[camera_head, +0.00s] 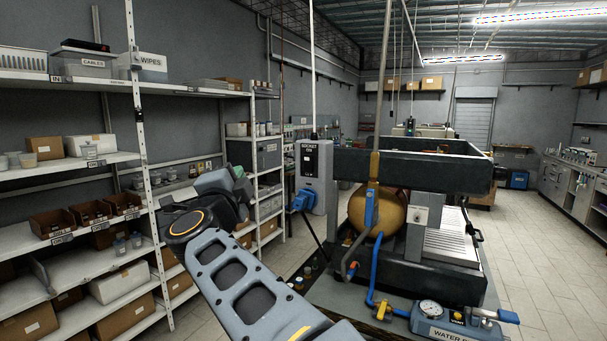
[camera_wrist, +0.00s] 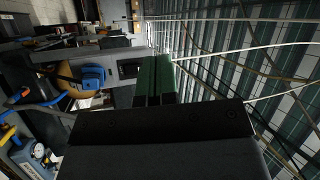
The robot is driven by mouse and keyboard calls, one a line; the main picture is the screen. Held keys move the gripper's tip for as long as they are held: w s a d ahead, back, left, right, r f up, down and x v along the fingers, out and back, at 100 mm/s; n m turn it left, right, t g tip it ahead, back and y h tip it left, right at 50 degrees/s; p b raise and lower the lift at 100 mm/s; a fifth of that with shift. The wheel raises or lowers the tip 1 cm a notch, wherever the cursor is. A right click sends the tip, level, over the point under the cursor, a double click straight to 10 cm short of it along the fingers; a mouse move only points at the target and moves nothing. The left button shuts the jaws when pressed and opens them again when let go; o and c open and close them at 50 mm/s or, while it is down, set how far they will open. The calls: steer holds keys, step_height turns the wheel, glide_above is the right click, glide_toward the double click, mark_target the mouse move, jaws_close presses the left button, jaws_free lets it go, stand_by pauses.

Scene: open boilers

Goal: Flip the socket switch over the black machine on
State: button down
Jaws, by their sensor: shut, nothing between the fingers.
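The grey socket box (camera_head: 318,199) stands upright left of the black machine (camera_head: 412,167). Its front has a label reading "SOCKET ON" and a black switch panel (camera_head: 311,159); the switch position is too small to tell. A blue plug (camera_head: 303,201) sits low on the box. In the wrist view, which is turned sideways, the dark switch panel (camera_wrist: 129,69) and the blue plug (camera_wrist: 93,77) show left of the fingers. My gripper (camera_head: 216,180) is shut and empty, left of the box in the head view. Its green fingers (camera_wrist: 154,62) are together in the wrist view and overlap the box's edge.
Metal shelves (camera_head: 80,160) with bins and boxes fill the left side. A brass boiler (camera_head: 384,212), blue hoses and a gauge unit (camera_head: 437,318) are on the machine's bench. A vertical pole (camera_head: 314,70) rises near the box. The right floor (camera_head: 540,250) is clear.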

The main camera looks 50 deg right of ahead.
mark_target(309, 159)
steer(key=s+d+f+m+g+h, duration=0.1)
steer(key=s+d+m+g+h, duration=0.1)
steer(key=s+d+m+g, duration=0.3)
steer(key=m+g, duration=0.3)
steer(key=g, duration=0.1)
steer(key=shift+f+m+h+b, duration=0.25)
steer(key=shift+m+h+b, duration=0.05)
steer(key=shift+b, duration=0.1)
steer(key=p+x, duration=0.3)
steer(key=x, duration=0.9)
steer(key=shift+s+d+r+p, duration=0.1)
steer(key=shift+p, duration=0.3)
steer(key=shift+x, duration=0.9)
